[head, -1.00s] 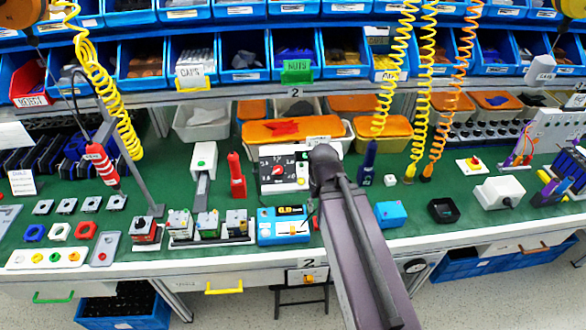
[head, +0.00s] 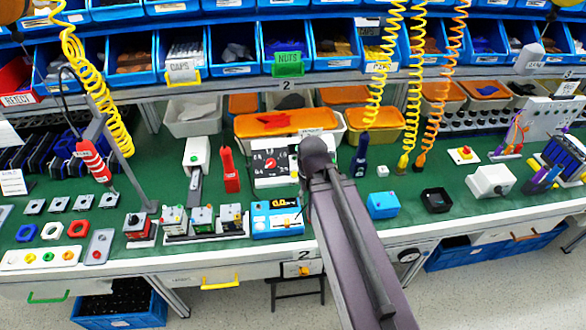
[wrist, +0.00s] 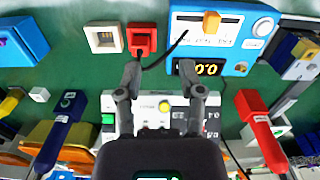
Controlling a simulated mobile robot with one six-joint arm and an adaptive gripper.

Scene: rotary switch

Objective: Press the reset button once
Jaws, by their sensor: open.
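The white switch panel (head: 257,181) stands at the middle of the bench. In the wrist view the panel (wrist: 146,106) appears upside down, partly hidden by my gripper. A small yellow round button (wrist: 164,105) and a green button (wrist: 107,119) show on it. No reset label is legible, so I cannot tell which is the reset button. My gripper (wrist: 164,80) is open and empty, its fingertips above the panel's edge on either side of the yellow button. My arm hides the gripper in the head view.
A blue meter (wrist: 222,58) with a lit display lies in front of the panel. A red tool (wrist: 260,128) and a dark blue tool (wrist: 62,130) stand at either side. A red block (wrist: 141,40) and a blue box (head: 382,205) are nearby. Bins stand behind the panel.

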